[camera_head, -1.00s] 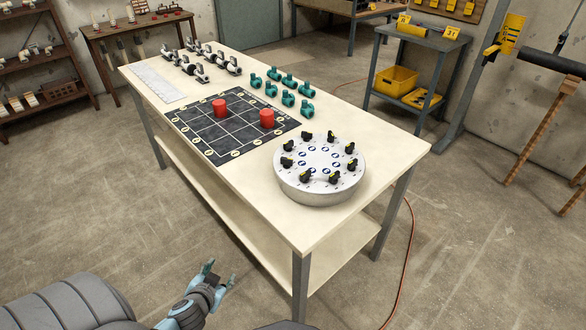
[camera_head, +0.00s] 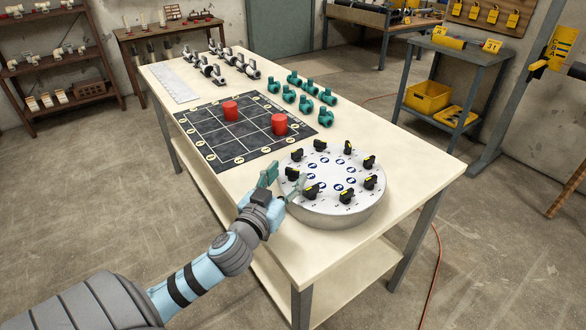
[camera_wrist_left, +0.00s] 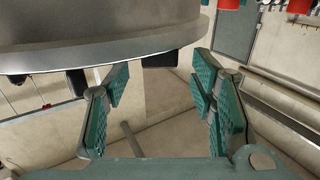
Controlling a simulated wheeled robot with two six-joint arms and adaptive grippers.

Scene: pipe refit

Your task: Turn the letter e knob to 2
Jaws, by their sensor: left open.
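A round silver dial plate (camera_head: 337,212) stands at the near right of the table, with several black knobs around its top, such as this front-left knob (camera_head: 312,191). Blue marks lie in a ring inside the knobs; I cannot read which letter or number belongs to which knob. My left gripper (camera_head: 283,182) is at the plate's left edge, open and empty. In the left wrist view its green fingers (camera_wrist_left: 160,95) stand apart. There the plate's grey side (camera_wrist_left: 120,40) fills the upper left, with dark knobs showing at its edge. My right gripper is not in view.
Two red cylinders, one of them the nearer cylinder (camera_head: 279,124), stand on a black gridded mat (camera_head: 240,152) behind the plate. Several green pipe fittings (camera_head: 306,103) and grey fittings lie farther back. The table top (camera_head: 420,165) is clear right of the plate.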

